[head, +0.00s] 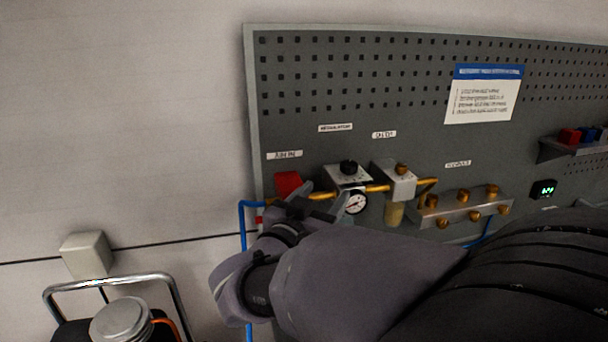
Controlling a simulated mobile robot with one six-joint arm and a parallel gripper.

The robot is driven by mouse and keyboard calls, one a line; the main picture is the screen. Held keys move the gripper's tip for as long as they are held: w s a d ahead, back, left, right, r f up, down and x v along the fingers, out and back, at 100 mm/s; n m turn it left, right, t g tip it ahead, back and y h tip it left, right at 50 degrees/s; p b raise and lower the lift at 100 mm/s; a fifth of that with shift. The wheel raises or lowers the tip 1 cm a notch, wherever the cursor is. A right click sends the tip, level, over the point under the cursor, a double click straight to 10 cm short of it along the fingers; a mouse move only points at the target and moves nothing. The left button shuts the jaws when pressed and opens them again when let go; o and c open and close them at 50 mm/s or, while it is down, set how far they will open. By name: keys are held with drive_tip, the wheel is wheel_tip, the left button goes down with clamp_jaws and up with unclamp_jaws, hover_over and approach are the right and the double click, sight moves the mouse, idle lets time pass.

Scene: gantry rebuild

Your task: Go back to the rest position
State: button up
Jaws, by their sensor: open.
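My gripper (306,197) is open in the head view, in front of the lower left part of the grey pegboard (350,90). Its fingers point up toward the board, between a red valve handle (287,183) and the regulator (347,174) with its round gauge (355,202). I cannot tell whether a finger touches the brass pipe (376,188) there. My grey arm runs from the gripper to the lower right and hides the board's lower part.
A filter unit (397,181) and a manifold (466,207) with brass fittings sit right of the regulator. A small shelf (575,148) and a green-lit display (544,189) are farther right. A metal-framed cart (108,283) stands lower left.

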drive_tip(key=s+d+f+g+y+b, duration=0.1)
drive_tip(key=s+f+g+y+b, duration=0.1)
drive_tip(key=s+f, duration=0.4)
drive_tip(key=s+d+f+n+g+y+b, duration=0.1)
drive_tip(key=s+f+g+y+b, duration=0.2)
drive_tip(key=s, duration=0.9)
drive_tip(key=s+d+f+g+y+b, duration=0.1)
drive_tip(key=s+f+g+y, duration=0.3)
drive_tip(key=s+f, duration=0.5)
drive_tip(key=shift+s+d+f+n+g+y+b, duration=0.35)
drive_tip(key=shift+f+g+y+b, duration=0.1)
drive_tip(key=shift+y+b, duration=0.3)
